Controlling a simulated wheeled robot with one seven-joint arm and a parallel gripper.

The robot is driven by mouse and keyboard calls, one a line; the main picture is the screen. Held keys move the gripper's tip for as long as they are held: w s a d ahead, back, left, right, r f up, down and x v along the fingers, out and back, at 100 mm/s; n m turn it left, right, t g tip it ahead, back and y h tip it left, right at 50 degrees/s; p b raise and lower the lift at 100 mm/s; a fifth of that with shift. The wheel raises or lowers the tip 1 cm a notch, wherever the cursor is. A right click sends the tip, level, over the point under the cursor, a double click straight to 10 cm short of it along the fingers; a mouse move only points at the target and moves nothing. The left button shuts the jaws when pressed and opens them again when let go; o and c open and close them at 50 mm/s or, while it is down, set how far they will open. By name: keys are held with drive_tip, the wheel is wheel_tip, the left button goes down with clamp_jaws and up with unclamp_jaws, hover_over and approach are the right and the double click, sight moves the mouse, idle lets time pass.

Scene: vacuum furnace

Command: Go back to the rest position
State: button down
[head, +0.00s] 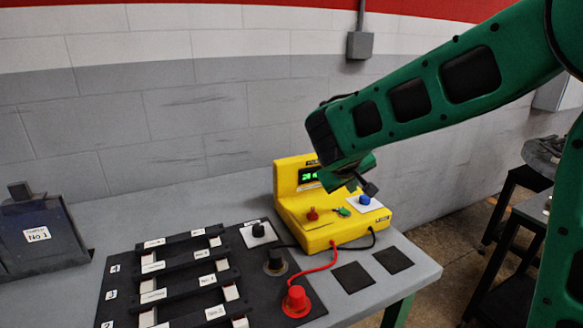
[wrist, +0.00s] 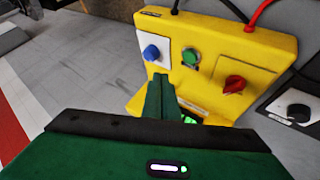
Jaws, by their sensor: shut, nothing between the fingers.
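My gripper (head: 366,187) hangs just above the yellow meter box (head: 357,231) on the table, near its top face. In the wrist view the fingers (wrist: 162,97) are together with nothing between them, over the box's display edge. The yellow box also fills much of the wrist view (wrist: 215,45), with a blue button, a green knob and a red switch on its face. The fingers are apart from the blue button (wrist: 151,53). They partly hide the display. I cannot tell whether the fingertips touch the box.
A black rack (head: 165,275) with labelled slots lies on the grey table (head: 190,200). A dark bin labelled No 1 (head: 38,235) stands at left. A wall box (head: 360,45) is behind.

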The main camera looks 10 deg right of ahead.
drive_tip(key=s+d+f+m+g, duration=0.2)
drive_tip(key=s+d+m+g, duration=0.2)
drive_tip(key=s+d, duration=1.05)
drive_tip(key=s+d+f+m+g+y, duration=0.1)
drive_tip(key=s+m+y, duration=0.1)
drive_tip(key=s, duration=0.9)
drive_tip(key=s+d+f+m+g+y, duration=0.1)
drive_tip(key=s+f+m+g+y, duration=0.1)
drive_tip(key=s, duration=1)
drive_tip(key=shift+d+m+y, duration=0.15)
drive_tip(key=shift+m+y, duration=0.25)
drive_tip(key=shift+m, duration=0.1)
drive_tip(key=shift+w+f+g, duration=0.1)
drive_tip(key=shift+f+g, duration=0.05)
drive_tip(key=shift+g, duration=0.15)
drive_tip(key=shift+w+f, duration=0.2)
drive_tip(key=shift+w, duration=0.3)
